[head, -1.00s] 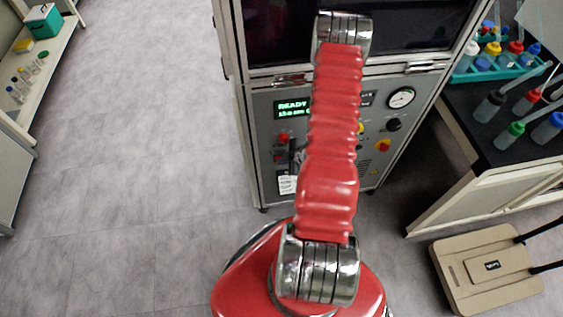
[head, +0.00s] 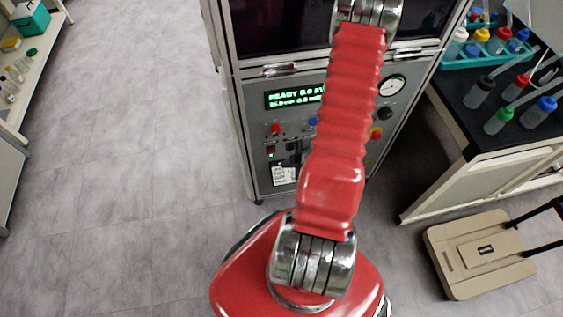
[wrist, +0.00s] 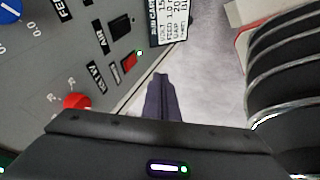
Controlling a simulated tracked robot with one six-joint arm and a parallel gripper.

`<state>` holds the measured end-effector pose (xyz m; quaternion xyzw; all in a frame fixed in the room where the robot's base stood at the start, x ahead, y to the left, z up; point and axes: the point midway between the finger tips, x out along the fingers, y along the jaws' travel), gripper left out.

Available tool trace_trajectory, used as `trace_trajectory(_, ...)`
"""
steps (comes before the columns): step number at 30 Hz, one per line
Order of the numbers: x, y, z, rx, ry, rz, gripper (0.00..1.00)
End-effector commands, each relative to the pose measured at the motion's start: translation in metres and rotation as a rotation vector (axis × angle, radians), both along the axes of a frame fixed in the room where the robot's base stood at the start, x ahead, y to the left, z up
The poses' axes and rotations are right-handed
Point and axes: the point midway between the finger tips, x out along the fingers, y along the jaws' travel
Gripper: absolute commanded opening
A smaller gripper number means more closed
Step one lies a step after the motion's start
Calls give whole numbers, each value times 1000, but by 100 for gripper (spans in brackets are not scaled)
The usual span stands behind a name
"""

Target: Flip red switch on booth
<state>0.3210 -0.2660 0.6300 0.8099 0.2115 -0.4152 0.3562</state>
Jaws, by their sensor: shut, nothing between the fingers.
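The booth's front panel (head: 250,113) stands ahead in the head view. In the wrist view the small red switch (wrist: 129,61) sits on the grey panel, with a small lit lamp beside it. The red switch also shows in the head view (head: 271,150), low on the panel's left side. My gripper (wrist: 161,78) is shut and empty in the wrist view. Its fingertips are to the right of and a little below the red switch in the picture, apart from it. In the head view my arm hides part of the panel, and I cannot make out the fingers clearly.
A red round knob (wrist: 76,101) is left of my fingers, and a black switch (wrist: 119,25) is above the red one. A dark-topped bench (head: 462,130) with bottles stands right, a beige case (head: 470,285) on the floor. Floor at left is clear.

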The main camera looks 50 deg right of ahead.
Motion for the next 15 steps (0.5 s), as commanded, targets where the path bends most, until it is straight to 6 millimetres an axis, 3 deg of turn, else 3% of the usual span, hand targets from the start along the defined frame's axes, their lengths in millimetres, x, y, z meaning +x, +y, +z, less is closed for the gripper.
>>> trace_trajectory(6, -14, 1, 14, 0, 1, -1, 0)
trace_trajectory(15, -16, 2, 15, 1, 1, 0, 0)
